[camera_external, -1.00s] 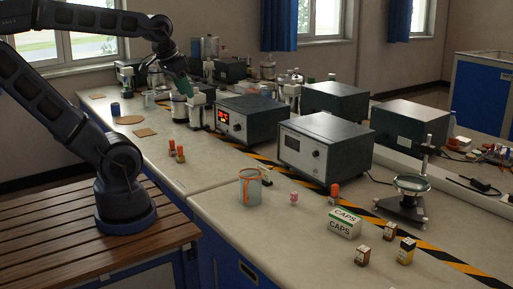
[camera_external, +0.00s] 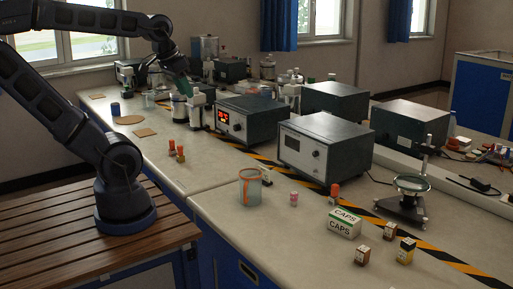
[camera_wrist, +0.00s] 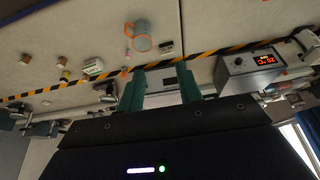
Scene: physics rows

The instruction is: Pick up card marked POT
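I cannot read POT on anything in view. A small white-and-dark piece (camera_external: 267,181) stands behind the glass jar with the orange mark (camera_external: 250,189); its marking is too small to read. What looks like the same piece shows in the wrist view (camera_wrist: 167,47), beside the jar (camera_wrist: 140,38). A pale flat patch (camera_external: 180,185) lies near the bench's front edge, also unreadable. My gripper (camera_external: 165,80) is over the far left part of the bench, well away from these. In the wrist view its two green fingers (camera_wrist: 160,76) are apart with nothing visible between them.
A CAPS box (camera_external: 344,222), small bottles (camera_external: 406,251), a pink-and-white vial (camera_external: 294,199) and orange-topped vials (camera_external: 176,151) stand on the bench. Instrument boxes (camera_external: 325,148) and a magnifier stand (camera_external: 405,205) lie beyond. The bench's front middle is fairly clear.

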